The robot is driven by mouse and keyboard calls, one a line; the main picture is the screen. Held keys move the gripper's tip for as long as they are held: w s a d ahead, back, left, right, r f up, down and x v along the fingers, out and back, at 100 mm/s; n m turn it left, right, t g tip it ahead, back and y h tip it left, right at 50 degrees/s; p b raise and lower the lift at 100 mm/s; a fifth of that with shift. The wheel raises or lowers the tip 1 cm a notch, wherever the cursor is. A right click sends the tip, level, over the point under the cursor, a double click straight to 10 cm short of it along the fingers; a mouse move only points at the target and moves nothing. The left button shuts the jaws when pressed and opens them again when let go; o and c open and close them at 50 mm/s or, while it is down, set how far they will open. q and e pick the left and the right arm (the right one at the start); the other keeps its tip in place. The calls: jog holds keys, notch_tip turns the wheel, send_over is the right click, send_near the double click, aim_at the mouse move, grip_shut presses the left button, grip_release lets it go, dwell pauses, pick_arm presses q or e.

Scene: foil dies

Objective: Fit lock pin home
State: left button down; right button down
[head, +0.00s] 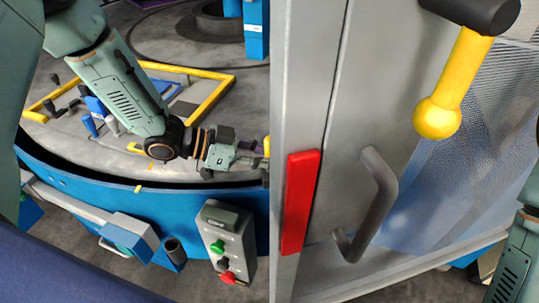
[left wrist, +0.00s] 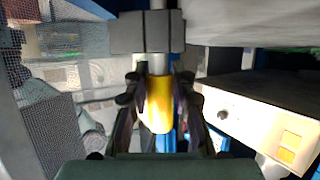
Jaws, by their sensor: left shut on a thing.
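In the left wrist view, the lock pin (left wrist: 158,104) has a yellow grip and a short grey metal shaft. The shaft meets a grey block (left wrist: 147,32) at the top. I cannot tell how deep it sits there. My left gripper (left wrist: 158,84) has its two dark fingers closed on either side of the yellow grip. In the head view, my left gripper (head: 248,155) reaches right, to the edge of a grey upright that hides what lies beyond. My right arm shows only at the lower right edge; its gripper is out of frame.
A grey door frame (head: 295,90) carries a red strip (head: 299,203) and a handle (head: 378,205). A yellow ball-ended lever (head: 440,115) hangs at upper right. A button box (head: 228,240) stands below my left gripper, on a blue curved wall (head: 100,200).

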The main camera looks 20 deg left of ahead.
pick_arm(q)
jog(key=shift+f, duration=0.5)
jog(key=c, duration=1)
grip_release()
jog(key=shift+c, duration=0.2)
jog(key=v, duration=0.7)
jog(key=shift+a+r, duration=0.1)
jog(key=shift+r, duration=0.05)
jog(key=v, duration=0.4)
jog(key=shift+s+a, duration=0.2)
jog(key=shift+a, duration=0.1)
